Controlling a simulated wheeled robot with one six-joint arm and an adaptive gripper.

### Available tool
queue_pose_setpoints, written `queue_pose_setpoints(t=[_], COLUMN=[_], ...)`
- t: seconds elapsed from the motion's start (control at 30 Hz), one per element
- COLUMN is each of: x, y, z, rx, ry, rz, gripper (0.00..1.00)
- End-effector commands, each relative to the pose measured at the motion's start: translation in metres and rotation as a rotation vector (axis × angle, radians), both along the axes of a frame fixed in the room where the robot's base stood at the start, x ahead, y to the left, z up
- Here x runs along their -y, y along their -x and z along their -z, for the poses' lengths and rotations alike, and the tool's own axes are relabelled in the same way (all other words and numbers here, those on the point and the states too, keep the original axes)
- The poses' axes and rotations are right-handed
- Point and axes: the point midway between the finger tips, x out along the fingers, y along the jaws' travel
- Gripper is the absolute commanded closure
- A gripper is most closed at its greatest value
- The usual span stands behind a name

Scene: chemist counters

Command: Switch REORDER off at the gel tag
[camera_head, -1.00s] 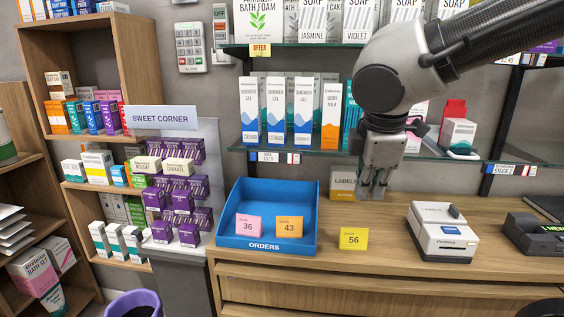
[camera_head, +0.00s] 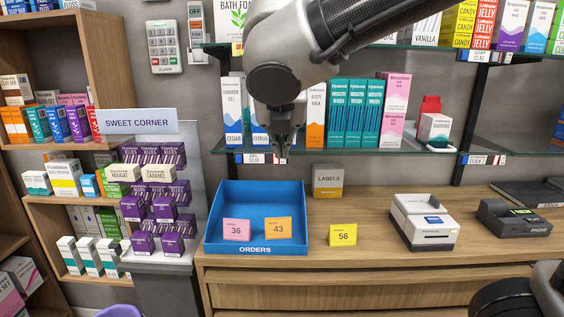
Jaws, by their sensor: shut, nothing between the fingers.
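The gel tag (camera_head: 256,158) is on the front edge of the lower glass shelf, below the shower gel cartons (camera_head: 232,112). It has a white label with a blue end and a red and white part at its right. The switch position is too small to tell. My gripper (camera_head: 281,151) is shut and empty, pointing down in front of the shelf edge at the right part of the tag. It hides part of the tag and some gel cartons. I cannot tell whether it touches the tag.
Below stand the blue ORDERS tray (camera_head: 213,218), a yellow 56 card (camera_head: 343,235), a LABELS box (camera_head: 327,181) and a white label printer (camera_head: 424,222) on the counter. Another shelf tag (camera_head: 482,160) sits further right. Teal mouthwash cartons (camera_head: 354,113) stand right of my gripper.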

Motion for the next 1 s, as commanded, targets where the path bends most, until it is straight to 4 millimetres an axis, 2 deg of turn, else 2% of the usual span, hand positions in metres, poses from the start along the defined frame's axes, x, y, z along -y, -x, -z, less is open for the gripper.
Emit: queue_pose_setpoints(t=[0.17, 0.6, 0.8, 1.0], x=[0.001, 0.004, 0.004, 0.004], y=[-0.008, -0.06, -0.089, -0.098], z=[0.012, 0.085, 0.086, 0.087], rx=[0.0, -0.004, -0.001, 0.0], ry=[0.003, 0.003, 0.001, -0.002], rz=[0.003, 0.005, 0.004, 0.002], gripper=[1.0, 1.0, 1.0, 1.0])
